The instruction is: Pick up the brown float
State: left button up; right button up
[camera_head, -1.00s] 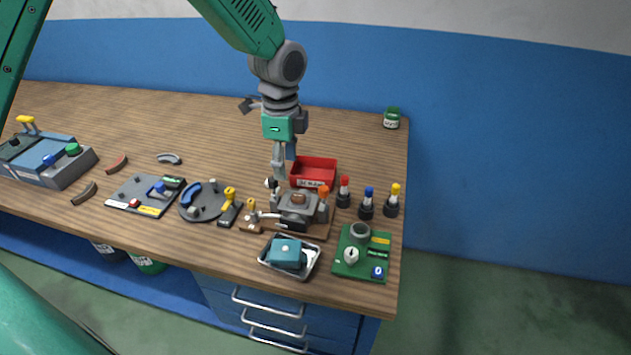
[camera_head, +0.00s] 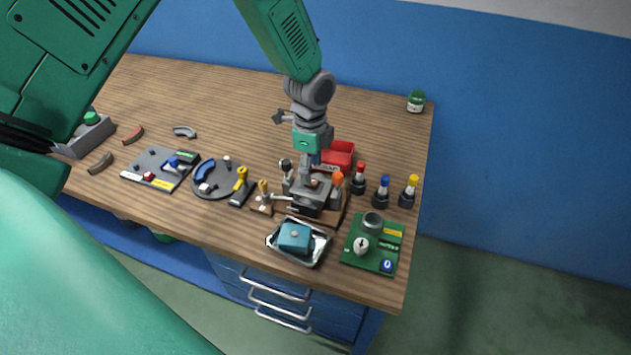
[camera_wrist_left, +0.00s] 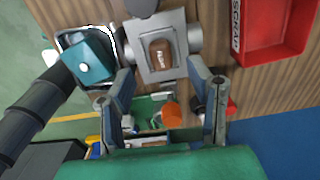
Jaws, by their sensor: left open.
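The brown float (camera_wrist_left: 160,53) sits inside the square opening of the grey carburetor-like body (camera_wrist_left: 180,40). In the head view only a small brown bit (camera_head: 316,183) shows in the grey body, partly behind my gripper. My left gripper (camera_wrist_left: 160,82) is open in the wrist view, with its two fingers on either side of the body's near edge and nothing between them. In the head view my left gripper (camera_head: 306,172) points down just over the grey body. My right gripper is out of view.
A red bin (camera_head: 338,155) stands behind the body. A metal tray (camera_head: 318,252) with a teal block (camera_head: 294,238) lies in front. A green board (camera_head: 352,255) and several coloured-cap bottles stand to the right. The bench back is mostly clear.

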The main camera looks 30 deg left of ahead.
pick_arm(q)
jog(key=f, duration=0.2)
jog(key=a+f, duration=0.1)
jog(key=f, duration=0.1)
jog(key=shift+p, duration=0.3)
jog(key=shift+w+a+f, duration=0.1)
jog(key=shift+f, duration=0.1)
jog(key=shift+d, duration=0.2)
jog(key=shift+d+r, duration=0.2)
jog(key=shift+d, duration=0.15)
jog(key=c, duration=0.9)
jog(key=shift+d, duration=0.15)
jog(key=shift+c, duration=0.2)
jog(key=shift+a, duration=0.25)
jog(key=shift+a+r, duration=0.2)
jog(key=shift+r, duration=0.15)
jog(key=r, duration=0.5)
jog(key=r+b, duration=0.1)
jog(key=r, duration=0.2)
jog(key=shift+d+r, duration=0.25)
jog(key=shift+r, duration=0.4)
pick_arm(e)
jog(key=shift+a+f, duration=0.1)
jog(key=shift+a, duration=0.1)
